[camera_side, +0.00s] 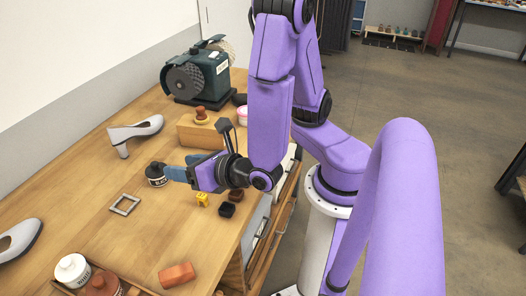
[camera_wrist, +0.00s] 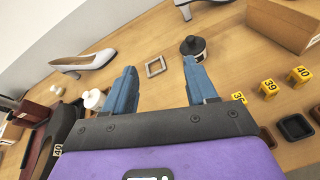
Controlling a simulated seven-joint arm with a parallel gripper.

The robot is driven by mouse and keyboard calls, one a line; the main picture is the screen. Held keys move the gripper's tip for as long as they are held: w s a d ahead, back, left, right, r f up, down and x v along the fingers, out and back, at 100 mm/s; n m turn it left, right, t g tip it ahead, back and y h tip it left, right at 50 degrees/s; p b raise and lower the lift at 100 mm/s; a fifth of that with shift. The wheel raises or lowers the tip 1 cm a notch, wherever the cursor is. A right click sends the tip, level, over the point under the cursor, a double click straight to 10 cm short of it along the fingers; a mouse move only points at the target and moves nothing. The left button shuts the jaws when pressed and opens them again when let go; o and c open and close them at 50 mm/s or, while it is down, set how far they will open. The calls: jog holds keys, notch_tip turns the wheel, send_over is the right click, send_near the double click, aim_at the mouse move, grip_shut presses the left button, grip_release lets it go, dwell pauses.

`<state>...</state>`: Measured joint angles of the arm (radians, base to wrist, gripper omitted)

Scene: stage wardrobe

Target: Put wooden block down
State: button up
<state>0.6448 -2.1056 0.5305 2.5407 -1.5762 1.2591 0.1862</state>
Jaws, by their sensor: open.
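A large tan wooden block (camera_side: 196,137) rests on the bench behind my gripper in the side view. It also shows at the upper right of the wrist view (camera_wrist: 285,27). My gripper (camera_side: 174,174) has blue fingers and hangs low over the bench, in front of the block and apart from it.
A black labelled jar (camera_side: 156,174) stands close by the fingertips. A square grey frame (camera_side: 124,204) lies left of it. Yellow number markers (camera_wrist: 269,87) and small dark trays (camera_wrist: 296,127) are at the right. Bench around the frame is clear.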

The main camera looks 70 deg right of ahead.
jog(key=s+d+r+m+g+h, duration=0.2)
jog(key=s+d+m+g+h, duration=0.4)
jog(key=d+m, duration=0.45)
jog(key=s+a+r+m+g+y, duration=0.2)
jog(key=s+a+m+g+y, duration=0.2)
jog(key=s+m+g+y, duration=0.3)
jog(key=shift+s+m+g+y, duration=0.3)
jog(key=shift+s+m+g, duration=0.3)
jog(key=shift+s+m, duration=0.5)
jog(key=shift+s, duration=0.15)
